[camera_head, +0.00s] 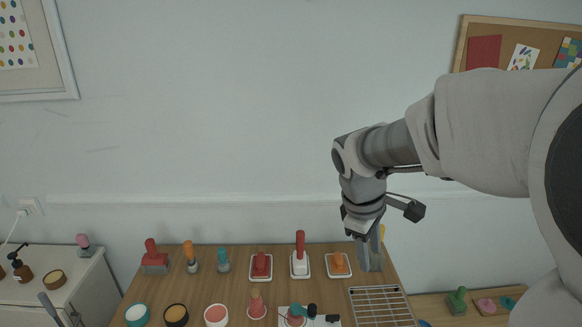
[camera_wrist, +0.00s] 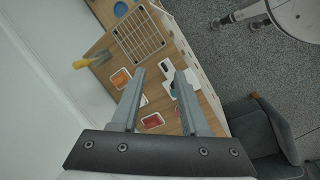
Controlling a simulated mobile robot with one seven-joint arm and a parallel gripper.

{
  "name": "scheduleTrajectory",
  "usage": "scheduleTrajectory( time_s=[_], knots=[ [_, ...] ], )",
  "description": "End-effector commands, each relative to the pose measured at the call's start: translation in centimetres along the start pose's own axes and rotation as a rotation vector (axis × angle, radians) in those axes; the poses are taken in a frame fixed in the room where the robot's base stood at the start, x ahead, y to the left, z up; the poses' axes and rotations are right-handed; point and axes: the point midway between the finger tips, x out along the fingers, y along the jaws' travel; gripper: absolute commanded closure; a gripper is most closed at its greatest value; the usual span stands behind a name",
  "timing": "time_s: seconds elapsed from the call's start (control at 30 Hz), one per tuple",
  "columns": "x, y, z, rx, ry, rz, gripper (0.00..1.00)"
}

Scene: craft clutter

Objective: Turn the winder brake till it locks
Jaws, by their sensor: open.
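A white plate (camera_head: 284,320) at the table's front edge bears a reddish round part, a teal knob (camera_head: 298,310) and black knobs and a bar (camera_head: 332,318). It may be the winder with its brake, but I cannot tell for sure which part is the brake. In the wrist view, what looks like the same plate (camera_wrist: 173,89) shows small, partly behind the right finger. My gripper (camera_head: 370,262) is at the table's back right, well apart from the plate. In the wrist view my gripper (camera_wrist: 160,72) is open and empty.
A wire rack (camera_head: 381,306) lies at the table's right. Several red, white and orange tools on white trays (camera_head: 261,277) stand along the back, with brushes at left. Round pots (camera_head: 176,315) stand at the front. A yellow-handled tool (camera_wrist: 82,63) lies near the wall.

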Motion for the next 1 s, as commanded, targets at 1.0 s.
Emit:
scheduleTrajectory(
  time_s=[1.0],
  knots=[
    [19.3,1.6,-11.5,-0.712,0.183,-0.216,0.55]
  ],
)
